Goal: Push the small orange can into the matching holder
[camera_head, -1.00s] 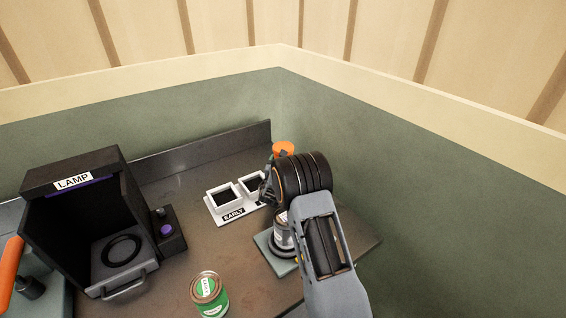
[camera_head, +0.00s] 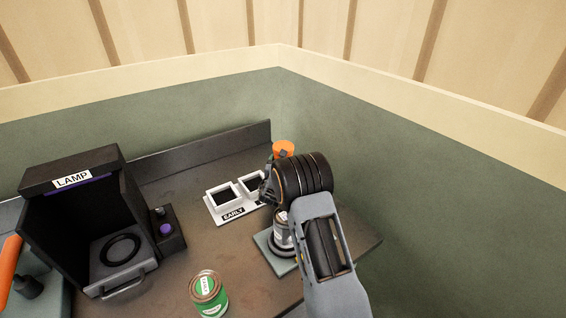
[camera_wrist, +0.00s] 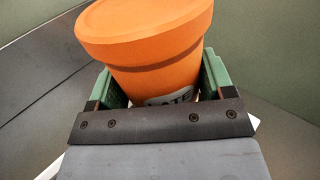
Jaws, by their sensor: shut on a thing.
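An orange, tapered pot-like piece with a wide rim (camera_wrist: 150,45) fills the wrist view, tilted in the picture. A partly covered label on it reads "ATE". My gripper (camera_wrist: 163,82) is shut on it, with a green pad at each side. In the head view the orange piece (camera_head: 283,147) shows just behind my wrist, near the back wall. A white holder (camera_head: 213,212) with two square openings lies to its left on the counter. The left opening is labelled EARLY; the right opening's label is mostly hidden by my gripper. The base of the orange piece is hidden.
A grey can (camera_head: 281,228) stands on a round base on a green plate (camera_head: 262,240), under my arm. A green can (camera_head: 208,295) stands at the front. A black LAMP box (camera_head: 75,190) with a purple-button unit (camera_head: 168,240) stands left. The counter's middle is clear.

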